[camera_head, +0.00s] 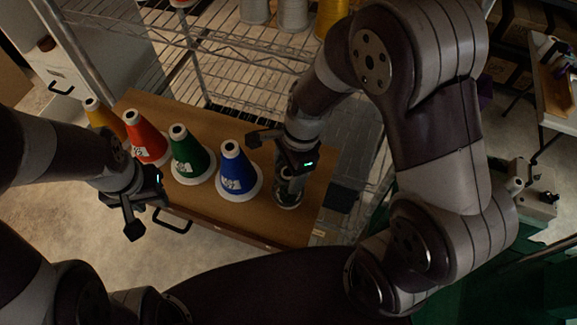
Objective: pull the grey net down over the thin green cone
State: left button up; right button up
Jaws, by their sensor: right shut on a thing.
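My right gripper (283,150) is over the right end of a brown board, above a narrow dark cone (287,190) with a pale bottom rim. This looks like the thin green cone with the grey net around it, but it is in shadow and its top is hidden by the gripper. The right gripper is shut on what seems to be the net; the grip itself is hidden. My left gripper (146,210) is empty at the board's front left edge, its dark fingers apart.
Left of the narrow cone stand a blue cone (236,172), a wide green cone (190,158), a red-orange cone (146,140) and a yellow one (97,112) on the brown board (215,210). A wire shelf (235,50) with spools stands behind.

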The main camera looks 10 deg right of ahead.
jog(key=shift+f+b, duration=0.7)
jog(key=shift+f, duration=0.35)
jog(key=o, duration=0.8)
jog(key=shift+r, duration=0.15)
jog(key=r, duration=0.4)
jog(key=d+r, duration=0.1)
jog(key=r, duration=0.3)
jog(key=d+r, duration=0.1)
jog(key=r, duration=0.3)
jog(key=shift+w+d+b, duration=0.25)
jog(key=shift+b, duration=0.15)
